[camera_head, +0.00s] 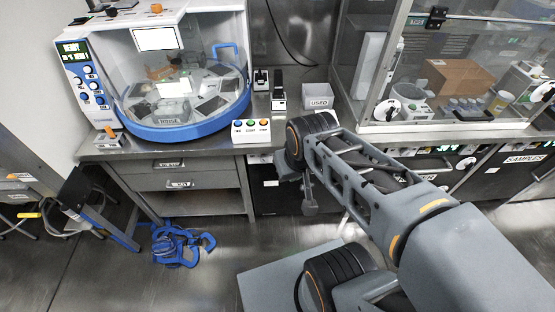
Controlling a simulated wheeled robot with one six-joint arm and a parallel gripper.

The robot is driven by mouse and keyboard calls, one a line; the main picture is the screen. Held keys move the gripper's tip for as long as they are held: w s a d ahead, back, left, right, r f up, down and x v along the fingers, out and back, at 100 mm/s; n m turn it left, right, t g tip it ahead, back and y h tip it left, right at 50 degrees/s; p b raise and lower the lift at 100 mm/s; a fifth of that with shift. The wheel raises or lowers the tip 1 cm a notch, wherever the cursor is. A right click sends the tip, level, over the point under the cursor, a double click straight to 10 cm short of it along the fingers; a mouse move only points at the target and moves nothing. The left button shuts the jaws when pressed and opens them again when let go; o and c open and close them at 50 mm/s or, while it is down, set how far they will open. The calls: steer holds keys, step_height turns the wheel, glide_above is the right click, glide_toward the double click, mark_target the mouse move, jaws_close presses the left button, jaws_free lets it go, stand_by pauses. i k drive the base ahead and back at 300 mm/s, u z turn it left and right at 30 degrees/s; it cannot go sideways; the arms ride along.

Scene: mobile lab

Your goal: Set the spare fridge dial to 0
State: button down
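Under the right counter stand dark fridge fronts with labels. One label reads SAMPLES (521,159). Another label (420,178) is partly covered by my arm, and only its last letters show. Small green displays (442,148) sit on the strip above these fronts. I cannot pick out a label reading spare or its dial; my arm covers part of this row. My gripper (309,207) hangs low in front of a dark front (272,200) left of my arm, apart from the labelled fronts. It is small and dark, and its opening is unclear.
A white machine with a blue rim (190,132) stands on the left counter. A box with coloured buttons (252,131) and a bin labelled USED (318,97) are nearby. A glass cabinet (455,70) stands at right. Blue coiled hose (176,245) lies on the floor.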

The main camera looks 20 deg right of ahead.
mark_target(265, 158)
steer(key=k, duration=0.5)
steer(key=u, duration=1.75)
steer(key=i, duration=1.4)
steer(key=z, duration=2)
